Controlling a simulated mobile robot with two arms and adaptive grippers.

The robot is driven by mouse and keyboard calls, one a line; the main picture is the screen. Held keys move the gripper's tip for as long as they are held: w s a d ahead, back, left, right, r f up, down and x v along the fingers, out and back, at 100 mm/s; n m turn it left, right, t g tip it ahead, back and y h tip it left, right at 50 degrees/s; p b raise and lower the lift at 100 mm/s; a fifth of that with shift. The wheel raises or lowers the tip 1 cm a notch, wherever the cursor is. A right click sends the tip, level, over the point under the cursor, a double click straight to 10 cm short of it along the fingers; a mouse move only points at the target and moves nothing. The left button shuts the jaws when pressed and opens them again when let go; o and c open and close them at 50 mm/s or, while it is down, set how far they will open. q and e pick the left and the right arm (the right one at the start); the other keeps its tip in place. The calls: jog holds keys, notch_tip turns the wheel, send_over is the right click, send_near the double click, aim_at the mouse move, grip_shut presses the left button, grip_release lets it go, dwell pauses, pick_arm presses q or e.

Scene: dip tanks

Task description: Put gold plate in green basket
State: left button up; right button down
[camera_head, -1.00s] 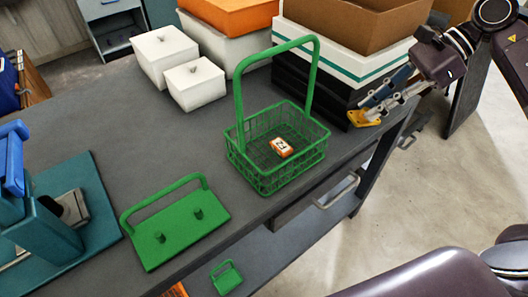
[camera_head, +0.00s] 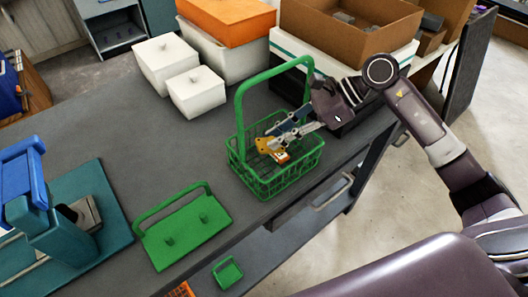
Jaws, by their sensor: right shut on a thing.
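The green basket (camera_head: 284,181) stands upright on the grey table, with its tall handle raised over it. My right gripper (camera_head: 272,140) reaches in from the right and is shut on the gold plate (camera_head: 267,145). The plate shows within the basket's opening, near its left and far side; I cannot tell how far it is above the basket floor. A small orange and white block (camera_head: 282,157) lies in the basket, partly hidden by the gripper. My left gripper is not in view.
A green holder with pegs and a handle (camera_head: 185,230) lies left of the basket. A teal and blue press (camera_head: 60,220) is at the left. White lidded boxes (camera_head: 196,92) and cardboard boxes (camera_head: 350,25) stand behind.

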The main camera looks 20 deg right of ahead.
jog(key=f, duration=0.1)
jog(key=a+f, duration=0.1)
jog(key=f, duration=0.1)
jog(key=f+p, duration=0.1)
jog(key=f, duration=0.1)
jog(key=shift+w+a+f, duration=0.15)
jog(key=shift+w+a, duration=0.05)
jog(key=shift+a, duration=0.05)
jog(key=shift+a+f, duration=0.3)
jog(key=shift+f, duration=0.4)
jog(key=p, duration=0.1)
jog(key=h+p, duration=0.1)
jog(key=p, duration=0.1)
jog(key=a+h+p, duration=0.1)
jog(key=shift+w+r+g, duration=0.25)
jog(key=shift+g, duration=0.05)
jog(key=shift+a+h+p, duration=0.15)
jog(key=shift+h+p, duration=0.35)
jog(key=shift+h, duration=0.1)
notch_tip(320, 180, down, 2)
jog(key=shift+f, duration=0.25)
jog(key=c, duration=1.8)
grip_release()
